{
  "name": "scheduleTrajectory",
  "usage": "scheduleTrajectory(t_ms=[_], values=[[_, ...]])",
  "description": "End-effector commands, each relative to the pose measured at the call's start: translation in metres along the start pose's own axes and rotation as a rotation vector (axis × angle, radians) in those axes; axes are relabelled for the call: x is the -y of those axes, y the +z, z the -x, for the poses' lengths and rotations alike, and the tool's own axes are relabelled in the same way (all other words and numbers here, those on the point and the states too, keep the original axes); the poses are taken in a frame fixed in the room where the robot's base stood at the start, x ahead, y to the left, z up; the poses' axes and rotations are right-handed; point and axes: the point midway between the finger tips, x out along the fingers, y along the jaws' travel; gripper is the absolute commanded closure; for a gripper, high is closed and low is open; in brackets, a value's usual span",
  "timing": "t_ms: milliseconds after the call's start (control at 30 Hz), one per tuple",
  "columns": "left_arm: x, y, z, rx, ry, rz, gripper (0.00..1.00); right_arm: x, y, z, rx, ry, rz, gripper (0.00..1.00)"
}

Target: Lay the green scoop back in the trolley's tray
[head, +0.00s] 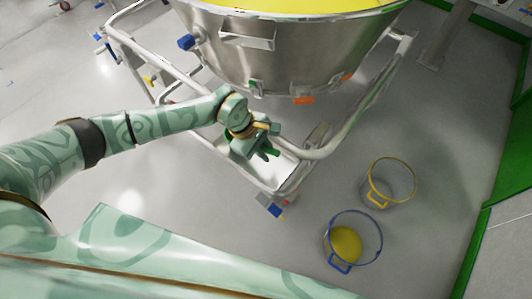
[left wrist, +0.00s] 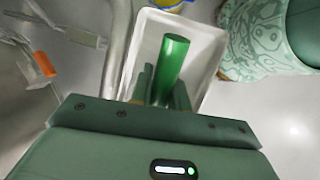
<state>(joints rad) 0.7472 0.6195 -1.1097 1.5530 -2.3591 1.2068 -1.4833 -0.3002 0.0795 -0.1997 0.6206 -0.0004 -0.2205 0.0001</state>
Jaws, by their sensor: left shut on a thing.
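My left gripper (head: 262,150) reaches in from the left in the head view and is over the white tray (head: 288,186) at the near corner of the trolley (head: 318,154). It is shut on the green scoop (head: 272,152), of which only a small part shows there. In the left wrist view a green cylindrical part of the scoop (left wrist: 170,62) stands out from between the fingers (left wrist: 162,88), with the white tray (left wrist: 207,40) behind it. The rest of the scoop is hidden by the gripper. I cannot tell whether the scoop touches the tray. My right gripper is not in view.
A large steel bowl (head: 290,65) with yellow contents sits in the trolley's tubular frame. A blue-rimmed bucket (head: 329,228) with yellow material and a yellow-rimmed bucket (head: 413,183) stand on the floor at right. Open grey floor lies around them.

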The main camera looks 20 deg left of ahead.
Motion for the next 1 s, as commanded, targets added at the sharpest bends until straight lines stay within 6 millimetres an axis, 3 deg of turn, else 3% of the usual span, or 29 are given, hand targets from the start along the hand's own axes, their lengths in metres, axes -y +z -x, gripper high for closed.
scheduleTrajectory(t_ms=[67, 433, 467, 533, 833, 1000], values=[[0.004, -0.006, -0.015, 0.002, -0.003, 0.004, 1.00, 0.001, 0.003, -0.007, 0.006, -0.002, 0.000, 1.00], [0.004, -0.007, -0.017, 0.000, 0.000, 0.001, 1.00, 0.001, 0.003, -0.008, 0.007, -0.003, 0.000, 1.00], [0.004, -0.008, -0.018, 0.000, 0.001, 0.001, 0.80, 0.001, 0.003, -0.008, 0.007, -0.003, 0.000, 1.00], [0.004, -0.007, -0.017, 0.000, 0.001, 0.001, 0.61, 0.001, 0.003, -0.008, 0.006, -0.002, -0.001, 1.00], [0.004, -0.006, -0.015, 0.000, 0.001, 0.001, 0.61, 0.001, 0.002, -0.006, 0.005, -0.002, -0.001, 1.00], [0.002, -0.006, 0.008, -0.004, 0.004, -0.001, 0.61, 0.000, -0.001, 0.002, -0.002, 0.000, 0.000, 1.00]])
